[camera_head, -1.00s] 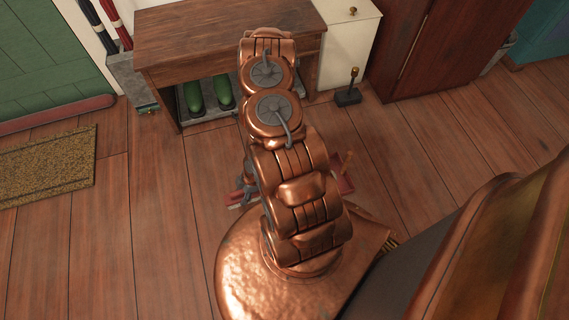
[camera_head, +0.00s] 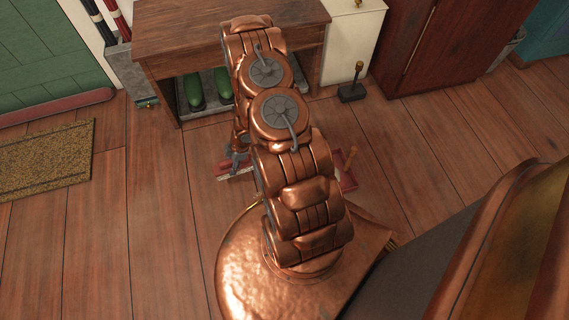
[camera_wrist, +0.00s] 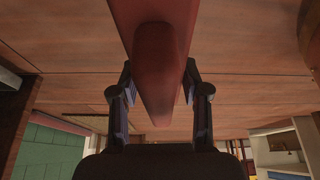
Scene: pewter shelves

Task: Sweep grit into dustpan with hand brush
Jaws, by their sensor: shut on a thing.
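My gripper (camera_head: 236,158) is low over the floor, left of my arm in the head view, with its fingers around the red hand brush (camera_head: 222,169). Pale bristles show along the brush's lower edge. In the wrist view the brush (camera_wrist: 157,55) is a long dark red bar between both fingers of my gripper (camera_wrist: 158,92). The dustpan (camera_head: 347,178) is red and lies on the floor right of my arm, with a wooden handle pointing up. My arm hides most of it and the floor between it and the brush. I cannot make out any grit.
A wooden bench (camera_head: 180,38) with green boots (camera_head: 192,90) beneath stands at the back. A small dark stand (camera_head: 352,92) is on the floor before a white cabinet (camera_head: 350,40). A brown mat (camera_head: 45,160) lies at left. The plank floor is otherwise clear.

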